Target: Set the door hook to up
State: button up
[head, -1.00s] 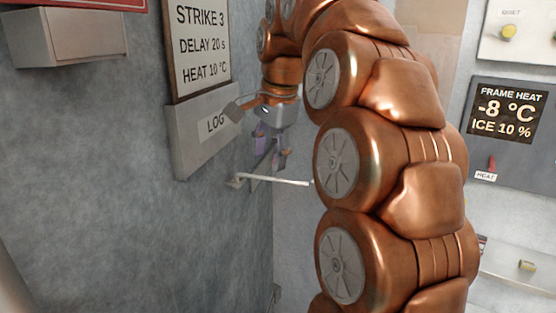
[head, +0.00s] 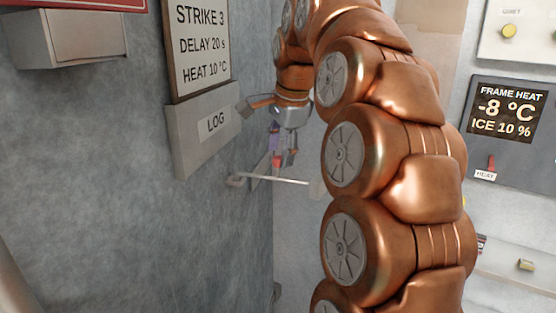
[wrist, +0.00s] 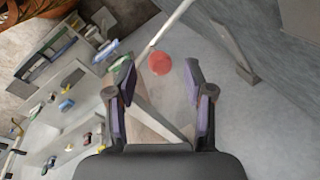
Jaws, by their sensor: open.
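A thin pale rod (head: 275,179), which looks like the door hook, runs from a small mount on the left wall almost level to the right, towards my arm. In the wrist view the rod (wrist: 170,24) slants across the top. A round red piece (wrist: 160,63) shows beside its lower end; I cannot tell whether they are joined. My gripper (head: 284,160) hangs just above the rod in the head view. In the wrist view its two fingers (wrist: 162,84) are apart, with the red piece seen between the tips and nothing clasped.
A grey LOG box (head: 205,130) is on the left wall close to my gripper, under a sign (head: 202,45). A frame heat panel (head: 505,110) is on the right wall. The wrist view shows shelves with several small items (wrist: 65,105) at left.

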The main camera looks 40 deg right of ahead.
aim_at(279, 157)
jog(key=shift+p+x, duration=0.3)
jog(key=shift+x, duration=1.35)
grip_shut()
